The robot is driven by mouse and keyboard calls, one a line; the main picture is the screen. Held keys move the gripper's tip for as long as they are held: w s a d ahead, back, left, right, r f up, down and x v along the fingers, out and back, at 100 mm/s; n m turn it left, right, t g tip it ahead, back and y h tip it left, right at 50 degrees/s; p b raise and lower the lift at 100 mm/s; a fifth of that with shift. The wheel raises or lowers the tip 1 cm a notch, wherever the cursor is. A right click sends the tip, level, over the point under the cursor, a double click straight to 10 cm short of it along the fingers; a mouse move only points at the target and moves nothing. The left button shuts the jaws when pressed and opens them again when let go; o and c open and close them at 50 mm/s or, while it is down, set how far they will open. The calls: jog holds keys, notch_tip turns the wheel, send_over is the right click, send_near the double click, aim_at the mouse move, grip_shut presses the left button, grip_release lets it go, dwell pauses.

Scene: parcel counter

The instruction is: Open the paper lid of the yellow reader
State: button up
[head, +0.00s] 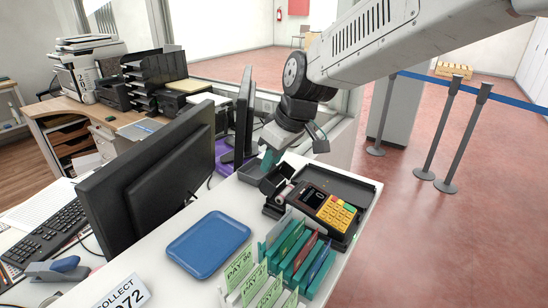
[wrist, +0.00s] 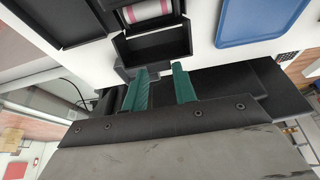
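The reader (head: 318,201), black with a yellow keypad, stands on the white counter in the head view. Its paper lid (head: 274,180) is tilted up at the end away from the keypad, and a pale paper roll (head: 285,193) shows in the bay. In the wrist view the lid (wrist: 152,46) is swung back from the bay, and the roll (wrist: 146,9) has a pink stripe. My gripper (head: 268,160) is just beyond the lid. In the wrist view its teal fingers (wrist: 160,78) are apart, with nothing visible between them, close to the lid's outer edge. I cannot tell whether they touch it.
A black tray (head: 363,186) lies beside the reader. A blue tray (head: 208,243) and a rack of cards with green PAY labels (head: 262,273) stand in front. A monitor (head: 150,175) stands at left. Counter between monitor and blue tray is clear.

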jog(key=c, duration=0.4)
jog(key=a+g+h, duration=0.1)
jog(key=w+a+f+g+h, duration=0.1)
jog(key=h, duration=0.1)
jog(key=w+a+g+h, duration=0.1)
jog(key=shift+w+a+f, duration=0.2)
jog(key=shift+w+f, duration=0.05)
jog(key=shift+f, duration=0.15)
dwell(1.4)
